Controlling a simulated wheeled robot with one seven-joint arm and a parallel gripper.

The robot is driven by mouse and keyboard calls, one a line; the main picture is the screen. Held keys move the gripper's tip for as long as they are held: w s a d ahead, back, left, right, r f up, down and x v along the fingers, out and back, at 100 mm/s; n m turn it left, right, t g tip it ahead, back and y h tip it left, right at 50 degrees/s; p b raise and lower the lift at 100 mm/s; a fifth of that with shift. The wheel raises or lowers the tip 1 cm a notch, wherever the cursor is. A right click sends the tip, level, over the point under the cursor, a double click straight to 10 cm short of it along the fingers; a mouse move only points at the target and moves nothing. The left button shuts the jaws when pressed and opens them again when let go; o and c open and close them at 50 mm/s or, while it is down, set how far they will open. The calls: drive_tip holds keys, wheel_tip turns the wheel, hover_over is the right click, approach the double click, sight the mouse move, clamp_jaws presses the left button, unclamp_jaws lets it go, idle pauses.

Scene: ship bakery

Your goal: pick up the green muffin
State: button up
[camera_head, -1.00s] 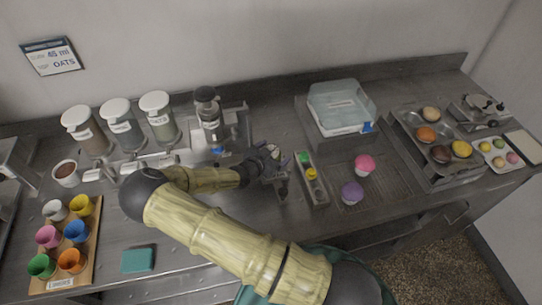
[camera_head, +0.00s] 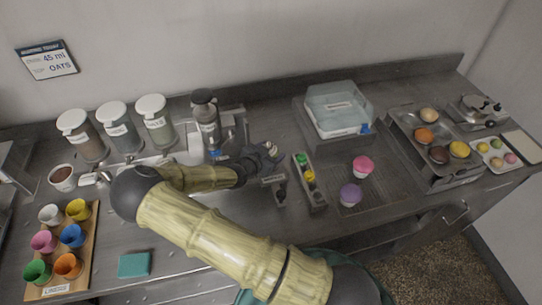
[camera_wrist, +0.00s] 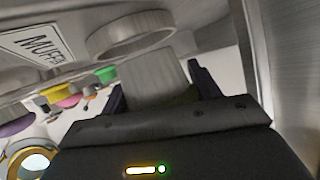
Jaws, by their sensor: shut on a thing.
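My gripper (camera_head: 272,154) is at the middle of the counter in the head view, behind a small labelled stand. In the wrist view its dark fingers (camera_wrist: 155,88) are closed around a pale, tapered, pleated case, which I take for the green muffin (camera_wrist: 155,75). Only a dark greenish strip shows at its near end, low between the fingers; the rest of its top is hidden. In the head view the arm and gripper hide it. A round pale ring (camera_wrist: 132,36) lies just beyond the case in the wrist view.
The labelled stand (camera_head: 273,180) is close in front of my gripper. A narrow holder (camera_head: 318,197) with green and yellow items stands to its right, then pink (camera_head: 363,166) and purple (camera_head: 350,194) muffins on a rack. A clear-lidded box (camera_head: 338,110) and jars (camera_head: 155,122) stand behind.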

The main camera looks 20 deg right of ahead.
sight(271, 146)
wheel_tip(271, 146, up, 7)
drive_tip(key=shift+s+r+b, duration=0.1)
drive_tip(key=shift+s+b, duration=0.05)
drive_tip(key=shift+b, duration=0.5)
drive_tip(key=shift+r, duration=0.35)
